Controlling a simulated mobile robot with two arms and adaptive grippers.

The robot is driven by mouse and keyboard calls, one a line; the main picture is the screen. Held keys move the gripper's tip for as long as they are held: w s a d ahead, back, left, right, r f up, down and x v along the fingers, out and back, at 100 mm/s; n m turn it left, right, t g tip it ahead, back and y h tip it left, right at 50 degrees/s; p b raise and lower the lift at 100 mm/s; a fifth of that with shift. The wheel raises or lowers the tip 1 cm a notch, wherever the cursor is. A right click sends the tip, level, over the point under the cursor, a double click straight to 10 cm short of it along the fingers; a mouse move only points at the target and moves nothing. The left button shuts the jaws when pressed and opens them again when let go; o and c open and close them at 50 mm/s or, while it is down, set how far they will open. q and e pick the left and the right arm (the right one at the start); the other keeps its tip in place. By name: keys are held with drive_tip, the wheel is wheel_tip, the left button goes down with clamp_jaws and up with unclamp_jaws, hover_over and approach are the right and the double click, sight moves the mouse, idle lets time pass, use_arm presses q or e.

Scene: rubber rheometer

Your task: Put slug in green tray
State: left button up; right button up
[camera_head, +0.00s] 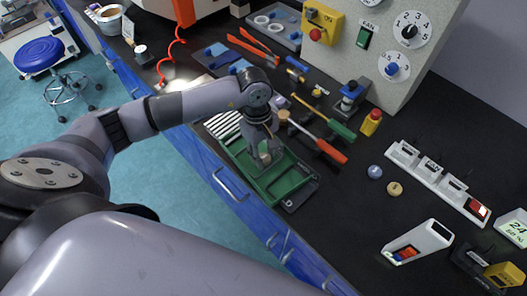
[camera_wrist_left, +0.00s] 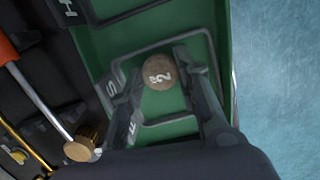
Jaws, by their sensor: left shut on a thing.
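The green tray (camera_head: 284,187) lies on the black bench near its front edge. It also shows in the left wrist view (camera_wrist_left: 183,30), with large letters on its floor. The slug (camera_wrist_left: 159,72) is a small brown round piece marked with a 2. It also shows in the head view (camera_head: 265,158), at my gripper's tips over the tray. My left gripper (camera_wrist_left: 158,82) is shut on the slug, with a finger on each side. I cannot tell whether the slug touches the tray floor. My right gripper is not in view.
Screwdrivers with red-orange (camera_head: 331,151) and green (camera_head: 341,129) handles lie behind the tray. Two small discs (camera_head: 375,172) and a white power strip (camera_head: 437,181) lie to the right. A grey control panel (camera_head: 390,60) stands behind. The bench right of the tray is mostly clear.

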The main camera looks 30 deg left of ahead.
use_arm(q)
drive_tip(key=shift+f, duration=0.1)
drive_tip(key=o, duration=0.9)
drive_tip(key=shift+c, duration=0.2)
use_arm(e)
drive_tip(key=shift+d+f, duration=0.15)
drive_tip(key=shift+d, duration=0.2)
use_arm(q)
drive_tip(key=shift+r, duration=0.25)
wheel_tip(320, 180, up, 12)
drive_tip(key=a+b, duration=0.1)
drive_tip(key=b, duration=0.1)
drive_tip(key=shift+w+a+f, duration=0.15)
drive_tip(key=shift+w+a, duration=0.15)
drive_tip(key=shift+w, duration=0.1)
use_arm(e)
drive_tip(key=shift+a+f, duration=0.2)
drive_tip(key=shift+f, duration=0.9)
